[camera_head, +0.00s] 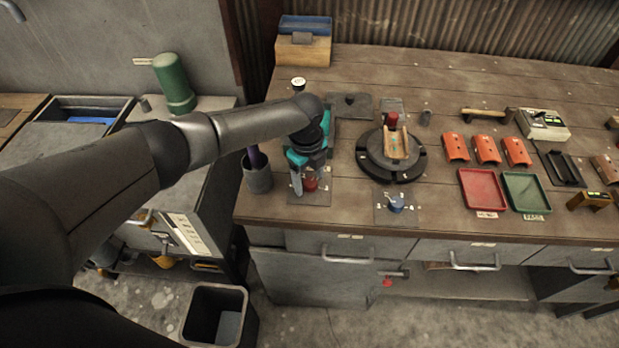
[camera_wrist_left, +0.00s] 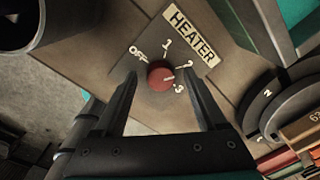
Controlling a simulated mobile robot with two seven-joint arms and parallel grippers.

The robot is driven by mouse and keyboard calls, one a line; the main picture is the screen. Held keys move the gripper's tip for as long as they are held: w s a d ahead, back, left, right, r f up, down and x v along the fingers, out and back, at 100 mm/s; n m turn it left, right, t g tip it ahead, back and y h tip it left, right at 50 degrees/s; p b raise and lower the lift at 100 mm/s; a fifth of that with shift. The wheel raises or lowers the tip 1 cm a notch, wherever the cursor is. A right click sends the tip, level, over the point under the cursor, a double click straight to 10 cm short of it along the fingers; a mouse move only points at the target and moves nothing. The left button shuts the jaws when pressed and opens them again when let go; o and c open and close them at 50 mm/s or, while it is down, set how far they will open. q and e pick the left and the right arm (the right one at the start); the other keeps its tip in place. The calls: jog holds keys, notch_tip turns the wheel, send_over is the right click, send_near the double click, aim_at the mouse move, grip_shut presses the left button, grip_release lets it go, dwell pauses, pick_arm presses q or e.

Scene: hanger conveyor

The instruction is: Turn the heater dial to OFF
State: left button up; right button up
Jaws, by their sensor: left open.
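The heater dial is a small red knob (camera_wrist_left: 161,75) on a grey plate with a HEATER label (camera_wrist_left: 191,36) and the marks OFF, 1, 2 and 3. The pale mark on the knob faces the 2 and 3 side, away from OFF. In the head view the red knob (camera_head: 311,184) shows just below my left gripper (camera_head: 307,178). In the left wrist view my left gripper (camera_wrist_left: 159,72) is open, with one finger on each side of the knob. I cannot tell whether the fingers touch it. My right gripper is not in view.
A dark cup (camera_head: 258,178) stands close left of the dial plate. A round turntable (camera_head: 372,165) is to the right, with a blue knob (camera_head: 396,204) in front of it. Red (camera_head: 483,190) and green (camera_head: 525,191) trays lie farther right.

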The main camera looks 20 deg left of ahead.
pick_arm(q)
grip_shut()
dwell(0.7)
